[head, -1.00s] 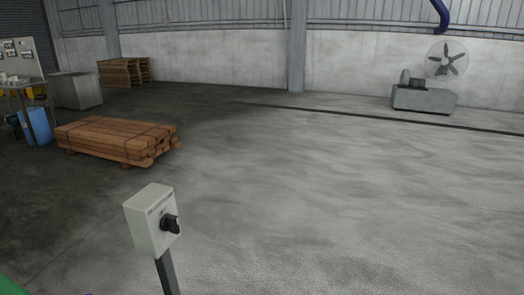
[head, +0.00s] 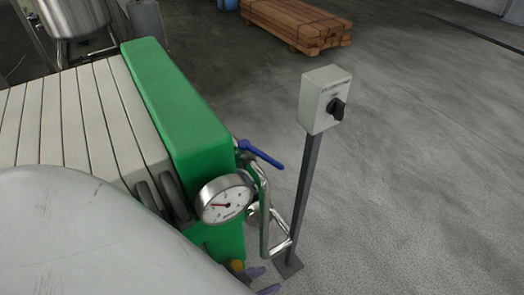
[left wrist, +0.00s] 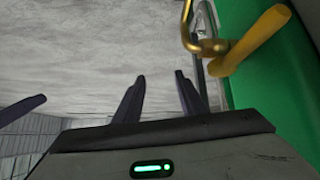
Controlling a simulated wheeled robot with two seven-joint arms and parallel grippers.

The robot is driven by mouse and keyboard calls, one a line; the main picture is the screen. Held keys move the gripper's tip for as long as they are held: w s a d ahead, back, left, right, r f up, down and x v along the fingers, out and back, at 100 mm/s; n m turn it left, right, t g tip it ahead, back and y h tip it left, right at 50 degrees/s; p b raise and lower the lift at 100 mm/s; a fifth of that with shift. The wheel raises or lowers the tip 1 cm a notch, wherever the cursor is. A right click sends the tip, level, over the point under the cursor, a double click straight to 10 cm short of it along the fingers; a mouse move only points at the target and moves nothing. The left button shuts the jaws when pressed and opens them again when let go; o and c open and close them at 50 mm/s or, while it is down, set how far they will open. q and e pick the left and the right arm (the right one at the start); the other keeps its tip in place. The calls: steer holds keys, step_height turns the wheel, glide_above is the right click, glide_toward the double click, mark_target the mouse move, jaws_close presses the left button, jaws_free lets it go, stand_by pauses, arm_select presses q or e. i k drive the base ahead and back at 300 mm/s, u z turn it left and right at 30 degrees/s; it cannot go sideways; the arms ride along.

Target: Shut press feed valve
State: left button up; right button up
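The press has a green end block (head: 175,105) with pale plates beside it. A blue lever handle (head: 262,154) sticks out to the right of the block, above a bent metal pipe (head: 265,205). A small yellow part (head: 238,265) shows low on the block. In the left wrist view a yellow lever (left wrist: 255,40) stands by a brass-coloured fitting (left wrist: 207,46) against green. I cannot tell which lever is the feed valve's. My left gripper (head: 268,278) is low beside the block; its fingers (left wrist: 160,75) are apart and empty, short of the yellow lever. My right gripper is not visible.
A round gauge (head: 224,199) is on the block's front. A grey switch box (head: 325,98) on a post (head: 304,200) stands just right of the pipe. Timber (head: 295,22) lies behind. A steel tank (head: 75,18) is at upper left. The floor to the right is clear.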

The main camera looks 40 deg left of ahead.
mark_target(264, 156)
steer(key=k, duration=0.5)
steer(key=z, duration=0.75)
steer(key=i, duration=0.4)
steer(key=u, duration=2.4)
